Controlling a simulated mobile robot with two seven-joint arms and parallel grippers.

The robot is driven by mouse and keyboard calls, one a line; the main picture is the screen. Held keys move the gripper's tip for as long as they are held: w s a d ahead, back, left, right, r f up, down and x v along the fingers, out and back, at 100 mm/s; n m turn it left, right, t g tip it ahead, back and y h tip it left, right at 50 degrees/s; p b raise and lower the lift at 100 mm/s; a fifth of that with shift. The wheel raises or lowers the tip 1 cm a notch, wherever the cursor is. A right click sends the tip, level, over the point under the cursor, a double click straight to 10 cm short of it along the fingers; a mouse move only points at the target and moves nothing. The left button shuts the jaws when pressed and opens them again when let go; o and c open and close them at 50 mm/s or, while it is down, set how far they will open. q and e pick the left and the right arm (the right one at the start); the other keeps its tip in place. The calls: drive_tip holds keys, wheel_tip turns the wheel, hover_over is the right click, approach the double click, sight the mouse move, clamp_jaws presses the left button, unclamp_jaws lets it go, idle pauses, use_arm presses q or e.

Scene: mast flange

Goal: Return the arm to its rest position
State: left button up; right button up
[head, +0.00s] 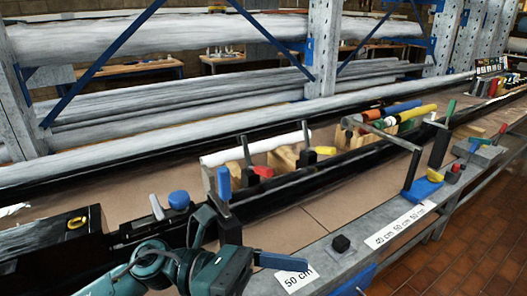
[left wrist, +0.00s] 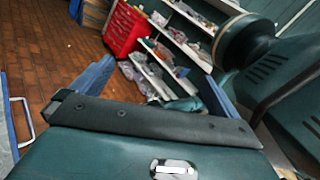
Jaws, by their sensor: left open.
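My left arm (head: 160,268) comes in low at the left of the head view, over the near edge of the bench. Its teal gripper (head: 270,261) points to the right, with one blue finger showing clearly; the other finger is hard to make out. In the left wrist view the left gripper (left wrist: 152,78) has its two blue fingers wide apart. Nothing is held between them. The wrist view looks away from the bench toward the floor and shelves. My right gripper is in neither view.
The long bench (head: 310,215) holds a white tube (head: 230,154), clamps and a blue knob (head: 179,199) near my gripper. A rack with long poles (head: 190,115) stands behind. In the wrist view, a red cabinet (left wrist: 125,30) stands beyond open brick floor (left wrist: 50,50).

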use_arm(q)
drive_tip(key=w+a+f+n+t+y, duration=0.2)
drive_tip(key=w+a+f+n+t, duration=0.15)
drive_tip(key=n+t, duration=0.6)
drive_tip(key=w+a+f+n+t+y, duration=0.2)
drive_tip(key=w+f+n+t+y, duration=0.15)
drive_tip(key=n, duration=1.05)
drive_tip(key=w+a+f+n+t+y, duration=0.2)
drive_tip(key=a+f+n+t, duration=0.15)
drive_tip(key=n+t, duration=0.65)
drive_tip(key=s+a+f+n+g+y, duration=0.4)
drive_tip(key=s+f+n, duration=0.2)
drive_tip(key=f+n, duration=0.2)
drive_tip(key=s+a+f+n+g+y, duration=0.4)
drive_tip(key=f+n, duration=0.4)
drive_tip(key=f, duration=0.5)
drive_tip(key=shift+s+f, duration=0.15)
drive_tip(key=shift+s, duration=0.7)
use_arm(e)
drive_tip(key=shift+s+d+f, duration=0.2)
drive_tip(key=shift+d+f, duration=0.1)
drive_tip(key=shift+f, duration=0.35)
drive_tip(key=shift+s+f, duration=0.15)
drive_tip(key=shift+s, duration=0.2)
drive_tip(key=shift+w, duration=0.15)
